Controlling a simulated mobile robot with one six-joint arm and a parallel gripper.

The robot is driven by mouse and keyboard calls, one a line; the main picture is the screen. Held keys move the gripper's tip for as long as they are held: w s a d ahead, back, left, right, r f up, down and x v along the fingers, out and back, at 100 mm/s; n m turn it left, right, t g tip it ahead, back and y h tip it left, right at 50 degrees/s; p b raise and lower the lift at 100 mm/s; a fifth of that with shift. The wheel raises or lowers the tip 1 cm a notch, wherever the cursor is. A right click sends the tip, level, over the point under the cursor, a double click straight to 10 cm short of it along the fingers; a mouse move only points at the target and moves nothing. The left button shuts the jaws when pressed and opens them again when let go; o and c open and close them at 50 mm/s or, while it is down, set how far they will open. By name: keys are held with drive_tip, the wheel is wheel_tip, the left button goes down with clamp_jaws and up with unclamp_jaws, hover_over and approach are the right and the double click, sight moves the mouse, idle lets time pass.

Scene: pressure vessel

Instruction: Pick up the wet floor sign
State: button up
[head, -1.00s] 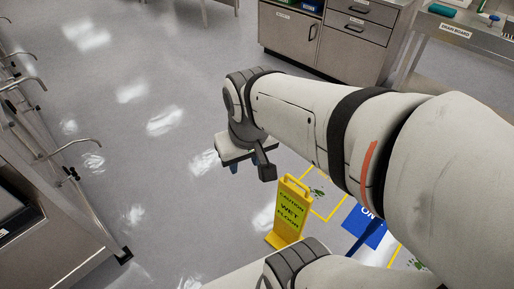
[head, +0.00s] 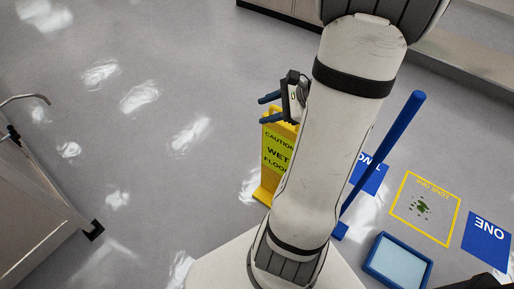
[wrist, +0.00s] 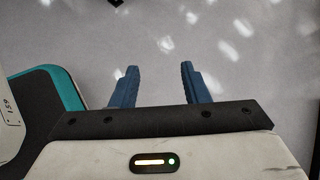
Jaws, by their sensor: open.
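The yellow wet floor sign (head: 277,162) stands upright on the floor in the head view, left of my arm. Its front reads "CAUTION WET FLOOR", and my arm hides its right edge. My gripper (head: 266,108) shows with its blue fingers pointing left, overlapping the top of the sign in the picture. I cannot tell whether it touches the sign. In the wrist view my gripper (wrist: 156,88) is open, with only bare floor between its two blue fingers. The sign is not clearly seen in the wrist view.
A blue pole (head: 385,150) stands right of my arm. A blue-rimmed tray (head: 371,270), a yellow-outlined floor zone (head: 407,180) with green spots and blue floor labels (head: 487,238) lie at the right. A metal cabinet (head: 40,215) is at the left. The floor at left centre is clear.

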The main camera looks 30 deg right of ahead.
drive_tip(key=d+f+m+t+h+b, duration=0.1)
drive_tip(key=d+f+m, duration=0.2)
drive_tip(key=d, duration=0.1)
drive_tip(key=s+d+f+m+t+h+b, duration=0.1)
drive_tip(key=d+f+m+t+b, duration=0.1)
drive_tip(key=d+f, duration=0.2)
drive_tip(key=d+f+m+t+h+b, duration=0.1)
drive_tip(key=d+f+m+t+b, duration=0.1)
drive_tip(key=d, duration=0.3)
drive_tip(key=shift+s+f+m, duration=0.4)
drive_tip(key=shift+f+m, duration=0.3)
drive_tip(key=shift+m, duration=0.1)
drive_tip(key=shift+w+f+b, duration=0.15)
drive_tip(key=shift+w+b, duration=0.15)
drive_tip(key=shift+b, duration=0.1)
drive_tip(key=b+x, duration=0.1)
drive_tip(key=x, duration=0.3)
drive_tip(key=b+x, duration=0.1)
drive_tip(key=x, duration=0.1)
drive_tip(key=shift+w+d+r+b, duration=0.25)
drive_tip(key=shift+w+b, duration=0.1)
drive_tip(key=shift+w, duration=0.1)
drive_tip(key=shift+c, duration=0.4)
clamp_jaws()
